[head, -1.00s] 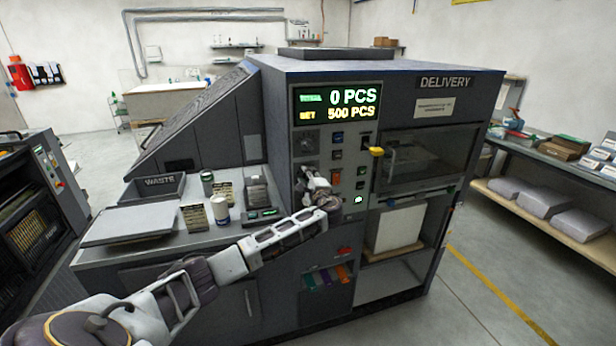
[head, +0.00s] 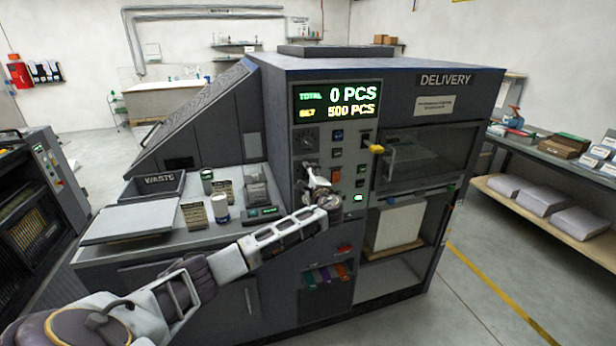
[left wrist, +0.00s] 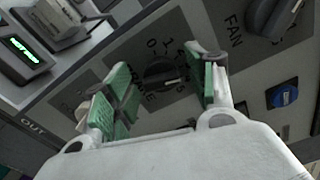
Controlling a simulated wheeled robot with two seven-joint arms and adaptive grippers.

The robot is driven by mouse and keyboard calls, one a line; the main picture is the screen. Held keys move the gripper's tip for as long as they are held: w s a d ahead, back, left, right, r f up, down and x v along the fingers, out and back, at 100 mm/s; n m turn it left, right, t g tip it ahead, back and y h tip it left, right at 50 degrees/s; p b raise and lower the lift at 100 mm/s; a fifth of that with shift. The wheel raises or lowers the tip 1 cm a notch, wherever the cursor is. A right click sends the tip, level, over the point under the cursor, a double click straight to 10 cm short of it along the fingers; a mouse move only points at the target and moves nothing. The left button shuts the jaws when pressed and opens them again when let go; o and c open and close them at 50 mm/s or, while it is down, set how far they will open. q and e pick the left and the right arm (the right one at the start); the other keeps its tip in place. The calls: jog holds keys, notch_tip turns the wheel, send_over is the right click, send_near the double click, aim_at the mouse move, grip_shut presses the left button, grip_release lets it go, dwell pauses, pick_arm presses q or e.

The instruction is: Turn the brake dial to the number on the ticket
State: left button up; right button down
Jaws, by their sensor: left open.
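The brake dial (left wrist: 163,76) is a dark round knob on a dark plate in the left wrist view. Numbers show around it, and a 0 and a 1 are legible; its label is partly hidden. My left gripper (left wrist: 158,88) is open, with one green-padded finger on each side of the dial. I cannot tell whether the pads touch it. In the head view my left gripper (head: 316,180) is at the control panel and hides the dial. I cannot pick out a ticket with a readable number. My right gripper is out of view.
A fan dial (left wrist: 272,14) and a blue button (left wrist: 283,95) are close by on the panel. A yellow-tipped lever (head: 376,149) sticks out to the right. The counter holds a waste bin (head: 153,187), tins (head: 220,209) and a small device with a green display (head: 264,212).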

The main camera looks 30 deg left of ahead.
pick_arm(q)
jog(key=v, duration=1.1)
jog(key=shift+s+d, duration=0.25)
dwell(0.5)
